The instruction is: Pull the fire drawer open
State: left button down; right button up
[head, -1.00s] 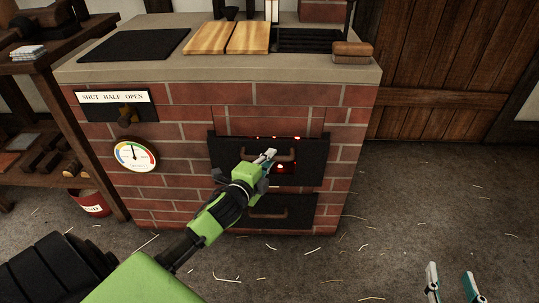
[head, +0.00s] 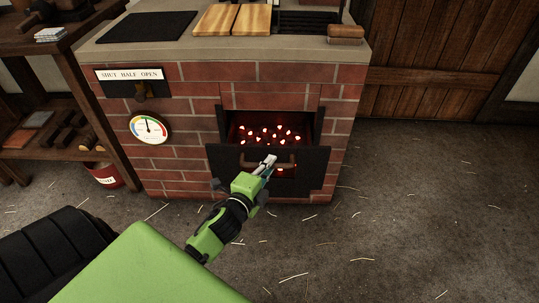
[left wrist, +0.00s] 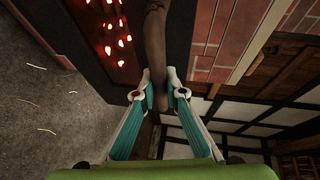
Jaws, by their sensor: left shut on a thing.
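The fire drawer (head: 313,168) has a black front and stands pulled out of the brick stove, with glowing red coals (head: 268,134) showing inside. My left gripper (head: 268,164) is shut on its brown bar handle (head: 287,160). In the left wrist view, the fingers (left wrist: 160,92) close around the handle (left wrist: 155,38), and the coals show at upper left. The lower drawer is hidden behind the fire drawer and my arm. My right gripper is out of view.
A shelf and a red bucket (head: 105,174) stand at left. The straw-strewn floor in front and at right is clear.

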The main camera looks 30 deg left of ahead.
pick_arm(q)
jog(key=shift+s+d, duration=0.4)
jog(key=shift+s, duration=0.25)
jog(key=shift+s+d, duration=0.35)
jog(key=shift+s, duration=0.25)
jog(key=c, duration=2)
grip_release()
jog(key=shift+c, duration=0.2)
jog(key=v, duration=1.2)
